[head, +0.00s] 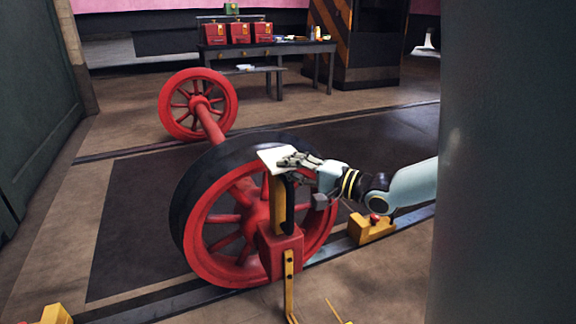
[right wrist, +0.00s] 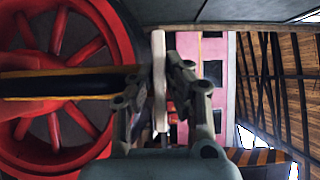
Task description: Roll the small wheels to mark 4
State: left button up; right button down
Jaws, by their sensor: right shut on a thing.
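The small wheels are a pair of red spoked wheels on one red axle (head: 210,123). The near wheel (head: 212,235) with a dark rim stands on the near rail, and the far wheel (head: 166,112) on the far rail. In front of the near wheel is a yellow and black post (head: 277,200) with a red box (head: 281,252) and a white plate (head: 272,155) at its top. My right gripper (head: 300,162) is shut on the white plate, which shows edge-on between its fingers (right wrist: 160,80) in the right wrist view. No mark number is readable. My left gripper is out of view.
A yellow block with a red knob (head: 372,229) sits at the near rail, right of the near wheel. Another yellow block (head: 56,314) is at the lower left. A workbench (head: 268,48) with red boxes stands behind. Dark floor lies between the rails.

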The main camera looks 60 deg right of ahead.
jog(key=shift+s+d, duration=0.15)
jog(key=shift+d, duration=0.2)
